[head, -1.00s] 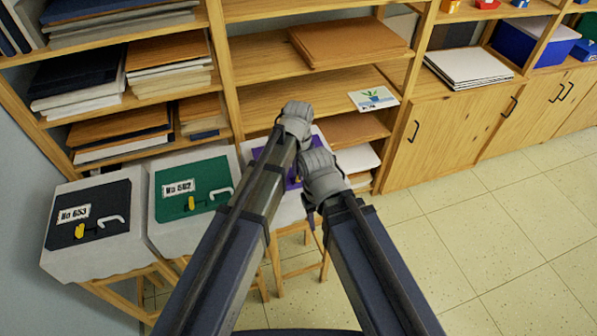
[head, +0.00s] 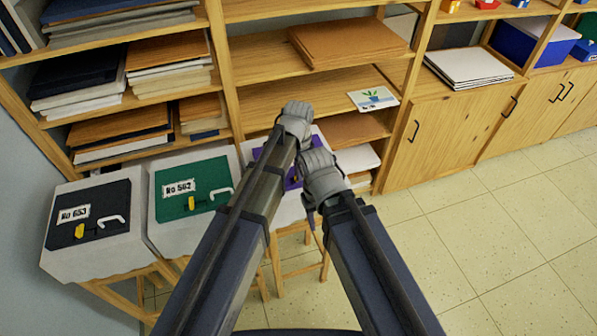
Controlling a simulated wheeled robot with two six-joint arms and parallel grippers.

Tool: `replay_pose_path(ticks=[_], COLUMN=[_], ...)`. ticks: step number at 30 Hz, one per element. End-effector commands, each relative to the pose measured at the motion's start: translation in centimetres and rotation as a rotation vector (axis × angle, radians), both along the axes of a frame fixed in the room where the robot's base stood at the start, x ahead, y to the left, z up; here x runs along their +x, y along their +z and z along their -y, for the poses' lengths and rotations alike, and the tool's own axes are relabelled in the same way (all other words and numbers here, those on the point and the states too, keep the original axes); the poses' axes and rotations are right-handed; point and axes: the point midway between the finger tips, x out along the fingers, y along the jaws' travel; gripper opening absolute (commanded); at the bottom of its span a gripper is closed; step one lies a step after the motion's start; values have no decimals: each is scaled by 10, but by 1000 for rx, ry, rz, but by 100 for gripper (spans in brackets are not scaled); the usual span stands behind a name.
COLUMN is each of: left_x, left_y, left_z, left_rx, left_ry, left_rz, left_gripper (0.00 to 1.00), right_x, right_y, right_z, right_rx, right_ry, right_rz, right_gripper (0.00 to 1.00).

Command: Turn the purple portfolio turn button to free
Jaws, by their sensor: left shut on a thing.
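The purple portfolio (head: 257,153) lies on a white-topped stand, mostly covered by my two arms. A bit of its yellow turn button (head: 296,179) shows in the gap between them; its exact angle is hard to read.
A green portfolio (head: 207,173) and a black portfolio (head: 115,205), each with a yellow button and white handle, lie on stands to the left. The tiled floor (head: 500,220) at right is clear.

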Motion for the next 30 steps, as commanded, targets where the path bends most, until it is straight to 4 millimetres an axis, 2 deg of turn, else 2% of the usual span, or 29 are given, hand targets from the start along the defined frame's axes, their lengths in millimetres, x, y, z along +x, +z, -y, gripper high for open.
replay_pose_path(ticks=[9, 23, 24, 30], left_x=[0, 0, 0, 0], left_y=[0, 0, 0, 0], left_z=[0, 0, 0, 0], left_rx=[0, 0, 0, 0], left_ry=[-79, -88, -88, -87], left_rz=[0, 0, 0, 0], left_gripper=[0, 0, 10, 33], right_x=[0, 0, 0, 0], right_y=[0, 0, 0, 0], right_z=[0, 0, 0, 0], right_rx=[0, 0, 0, 0], right_ry=[0, 0, 0, 0], right_rz=[0, 0, 0, 0], right_gripper=[50, 50, 50, 50])
